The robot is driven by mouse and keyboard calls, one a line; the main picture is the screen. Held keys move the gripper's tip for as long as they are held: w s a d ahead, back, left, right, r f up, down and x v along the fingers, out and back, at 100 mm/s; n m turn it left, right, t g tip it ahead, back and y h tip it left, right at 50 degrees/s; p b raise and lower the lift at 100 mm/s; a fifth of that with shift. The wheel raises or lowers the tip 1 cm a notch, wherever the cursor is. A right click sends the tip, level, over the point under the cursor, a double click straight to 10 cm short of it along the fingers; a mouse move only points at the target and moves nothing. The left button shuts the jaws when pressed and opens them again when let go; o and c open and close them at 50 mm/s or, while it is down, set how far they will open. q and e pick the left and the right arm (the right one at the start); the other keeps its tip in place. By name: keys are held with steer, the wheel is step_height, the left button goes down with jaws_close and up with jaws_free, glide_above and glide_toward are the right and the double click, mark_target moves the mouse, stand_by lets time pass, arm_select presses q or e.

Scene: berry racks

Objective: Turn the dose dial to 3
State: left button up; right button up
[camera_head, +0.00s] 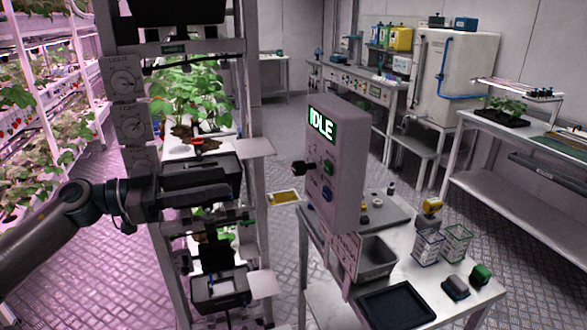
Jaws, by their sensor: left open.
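A grey control box (345,185) with a green screen reading "IDLE" (321,125) stands right of centre. A black knob (302,168) sticks out from its left side. No dose label or dial number is readable. My left gripper (232,182) is open, with dark fingers pointing right in front of the rack, left of the box and apart from the knob. My right gripper is not in view.
A plant rack (254,190) with shelf ledges stands behind my left gripper. A white table (405,275) below the box holds a grey tub (372,262), a black tray (396,303), and wire baskets (428,247). Benches line the back right. Floor shows between them.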

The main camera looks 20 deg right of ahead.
arm_select(q)
steer(key=d, duration=0.1)
steer(key=p, duration=0.2)
glide_toward(293, 169)
steer(key=d+p, duration=0.2)
steer(key=d, duration=0.6)
steer(key=shift+d+r+p, duration=0.15)
steer(key=shift+d+p, duration=0.25)
steer(key=shift+d, duration=0.7)
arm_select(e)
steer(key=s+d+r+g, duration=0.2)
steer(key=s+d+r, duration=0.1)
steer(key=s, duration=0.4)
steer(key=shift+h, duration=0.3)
arm_select(q)
steer(key=c, duration=1.1)
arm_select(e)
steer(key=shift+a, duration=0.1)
